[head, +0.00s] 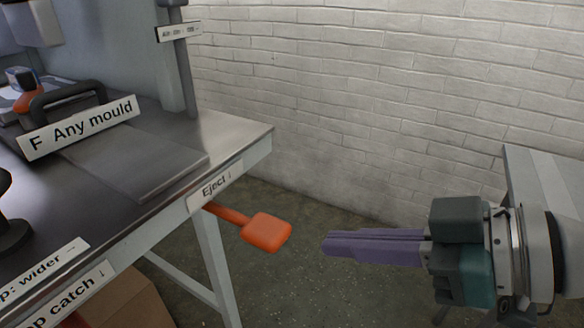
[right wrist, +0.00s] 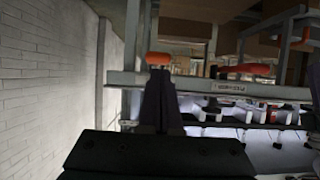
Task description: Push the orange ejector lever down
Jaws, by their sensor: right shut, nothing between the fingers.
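The orange ejector lever (head: 266,232) sticks out from under the table edge below a label reading "Eject" with a down arrow (head: 215,185). Its flat paddle end slopes slightly downward. My right gripper (head: 324,245) is shut and empty, its purple fingers pointing left at the paddle from the right with a visible gap in the head view. In the right wrist view the orange lever end (right wrist: 159,59) shows just beyond the fingertips (right wrist: 158,72); contact cannot be told there. My left gripper is not in view.
The metal table (head: 235,133) carries a mould plate with a handle and a sign "F Any mould" (head: 80,128). A grey post (head: 184,75) stands at its back corner. A white brick wall (head: 400,100) runs behind. A cardboard box (head: 130,295) sits underneath.

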